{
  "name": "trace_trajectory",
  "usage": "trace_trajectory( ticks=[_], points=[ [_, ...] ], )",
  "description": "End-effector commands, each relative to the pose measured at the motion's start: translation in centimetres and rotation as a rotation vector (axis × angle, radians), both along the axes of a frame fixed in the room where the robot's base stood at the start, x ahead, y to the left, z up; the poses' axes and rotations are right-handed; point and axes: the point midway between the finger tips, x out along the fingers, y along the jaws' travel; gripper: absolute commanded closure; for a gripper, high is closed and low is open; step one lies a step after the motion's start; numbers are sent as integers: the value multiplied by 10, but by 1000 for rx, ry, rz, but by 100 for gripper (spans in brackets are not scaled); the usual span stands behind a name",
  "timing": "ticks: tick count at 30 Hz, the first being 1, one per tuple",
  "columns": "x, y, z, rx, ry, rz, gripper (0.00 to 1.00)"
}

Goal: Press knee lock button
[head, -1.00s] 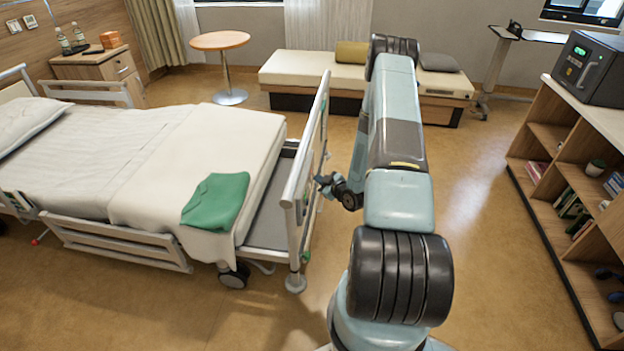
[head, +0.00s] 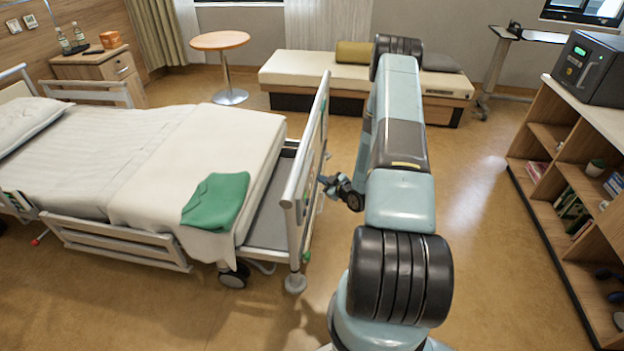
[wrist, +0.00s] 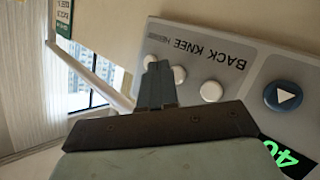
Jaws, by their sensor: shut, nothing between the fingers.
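The control panel (wrist: 240,75) fills the right of the wrist view, its lettering upside down and reading BACK, KNEE and a small unclear word. Under the lettering is a row of white round buttons: one below BACK (wrist: 211,91), one below KNEE (wrist: 179,75), and one further left (wrist: 150,60). I cannot read which is the knee lock button. My gripper (wrist: 158,66) is shut and empty, its tips over the row at the two left buttons, partly covering them. Contact cannot be told. In the head view my gripper (head: 326,181) is beside the bed's footboard (head: 303,165).
The panel also has a blue arrow button (wrist: 284,96) and a green lit display (wrist: 285,153). The bed (head: 150,160) with a green cloth (head: 216,199) lies left. A shelf unit (head: 570,170) stands right. Floor between my arm and the shelf is clear.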

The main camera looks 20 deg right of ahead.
Motion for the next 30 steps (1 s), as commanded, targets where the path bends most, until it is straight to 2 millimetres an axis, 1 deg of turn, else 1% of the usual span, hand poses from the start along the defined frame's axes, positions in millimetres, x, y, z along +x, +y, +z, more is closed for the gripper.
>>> trace_trajectory(
  ticks=[8,24,30],
  points=[
    [-2,-4,0,0,-1,-1,100],
    [-25,-38,0,1,0,-1,100],
    [-28,-42,0,0,0,0,100]
  ],
)
